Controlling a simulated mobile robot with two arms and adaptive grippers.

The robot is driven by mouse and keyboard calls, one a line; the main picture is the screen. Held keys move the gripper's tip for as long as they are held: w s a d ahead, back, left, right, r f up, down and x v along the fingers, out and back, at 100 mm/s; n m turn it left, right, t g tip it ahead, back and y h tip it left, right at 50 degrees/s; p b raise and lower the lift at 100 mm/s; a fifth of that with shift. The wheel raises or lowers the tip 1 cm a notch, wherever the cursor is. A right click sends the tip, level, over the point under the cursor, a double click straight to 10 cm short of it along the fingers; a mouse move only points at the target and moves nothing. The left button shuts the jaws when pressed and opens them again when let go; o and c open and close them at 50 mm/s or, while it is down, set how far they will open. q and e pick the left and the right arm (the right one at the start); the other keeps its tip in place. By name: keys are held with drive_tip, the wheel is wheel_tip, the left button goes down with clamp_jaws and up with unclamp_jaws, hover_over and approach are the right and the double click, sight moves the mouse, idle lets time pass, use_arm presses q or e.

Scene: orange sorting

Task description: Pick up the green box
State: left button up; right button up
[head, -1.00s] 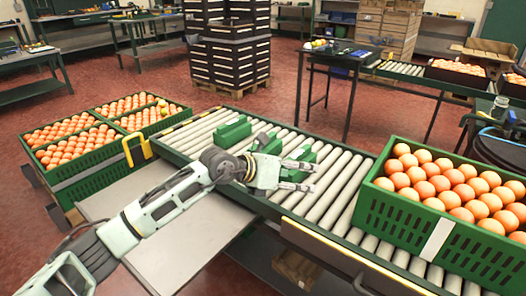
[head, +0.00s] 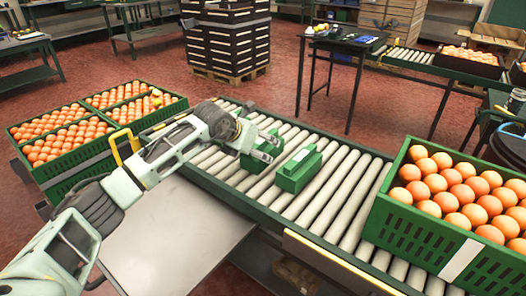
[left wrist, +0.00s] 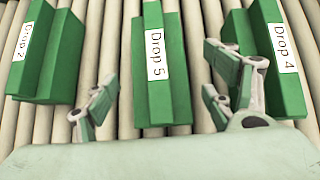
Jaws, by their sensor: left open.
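Three green boxes lie on the roller conveyor (head: 335,190). In the left wrist view they are a left one labelled "Drop 2" (left wrist: 58,55), a middle one labelled "Drop 5" (left wrist: 168,95) and a right one labelled "Drop 4" (left wrist: 288,85). My left gripper (head: 267,146) is open and empty over the conveyor. In the left wrist view its fingers (left wrist: 160,88) are spread to either side of the middle box; I cannot tell the height gap. In the head view one green box (head: 298,171) lies clear to its right, and others are partly hidden by the gripper.
A green crate of oranges (head: 465,255) stands on the conveyor at right. More green crates of oranges (head: 62,180) stand at left, by a yellow handle (head: 122,147). A grey metal tabletop (head: 165,245) lies below my left arm. Stacked dark crates (head: 230,45) stand behind.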

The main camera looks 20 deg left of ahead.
sight(263, 146)
use_arm(q)
drive_tip(key=b+x, duration=0.1)
drive_tip(key=x, duration=0.4)
drive_tip(key=shift+w+r, duration=0.1)
drive_tip(key=shift+r, duration=0.05)
drive_tip(key=shift+c, duration=0.3)
drive_tip(key=c, duration=1.3)
drive_tip(key=shift+c, duration=0.7)
drive_tip(key=shift+r, duration=0.15)
